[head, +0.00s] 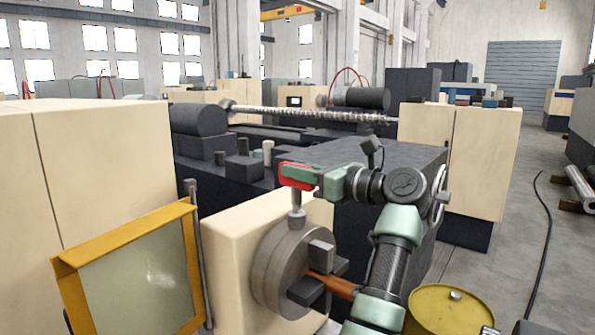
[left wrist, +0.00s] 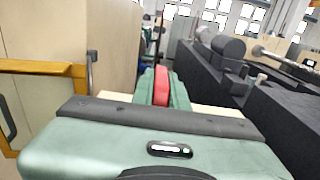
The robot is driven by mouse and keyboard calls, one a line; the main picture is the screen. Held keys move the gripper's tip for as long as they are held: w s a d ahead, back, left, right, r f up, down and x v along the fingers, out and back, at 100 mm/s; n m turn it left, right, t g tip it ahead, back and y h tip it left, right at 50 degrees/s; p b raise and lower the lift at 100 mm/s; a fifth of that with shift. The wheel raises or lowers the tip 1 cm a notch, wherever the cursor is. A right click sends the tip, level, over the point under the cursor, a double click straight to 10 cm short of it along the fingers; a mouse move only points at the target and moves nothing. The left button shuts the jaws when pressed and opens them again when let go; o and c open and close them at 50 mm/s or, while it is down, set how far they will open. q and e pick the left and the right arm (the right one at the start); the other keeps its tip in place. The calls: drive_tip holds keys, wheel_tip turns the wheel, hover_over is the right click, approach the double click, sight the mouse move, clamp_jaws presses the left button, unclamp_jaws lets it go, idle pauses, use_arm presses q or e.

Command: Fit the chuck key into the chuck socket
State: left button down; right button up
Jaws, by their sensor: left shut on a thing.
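My left gripper (head: 305,176) is shut on the red handle (head: 291,170) of the chuck key. The key's grey shaft (head: 296,200) points down, roughly upright, over the top of the round grey chuck (head: 270,268). The shaft's lower end meets a grey collar at the chuck's upper rim; I cannot tell how deep it sits in the socket. In the left wrist view the red handle (left wrist: 161,87) shows between the green fingers (left wrist: 160,92), and the shaft and socket are hidden. My right gripper is not in view.
The chuck's dark jaws surround a copper-coloured bar (head: 332,284). A yellow-framed guard (head: 125,240) stands at left, by a cream cabinet (head: 100,160). A yellow barrel (head: 450,310) stands at lower right. A dark cable (head: 538,240) lies on open floor at right.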

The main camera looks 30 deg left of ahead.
use_arm(q)
drive_tip(key=shift+f+b, duration=0.65)
drive_tip(key=shift+f, duration=0.15)
drive_tip(key=c, duration=1.3)
unclamp_jaws()
drive_tip(key=shift+f, duration=0.1)
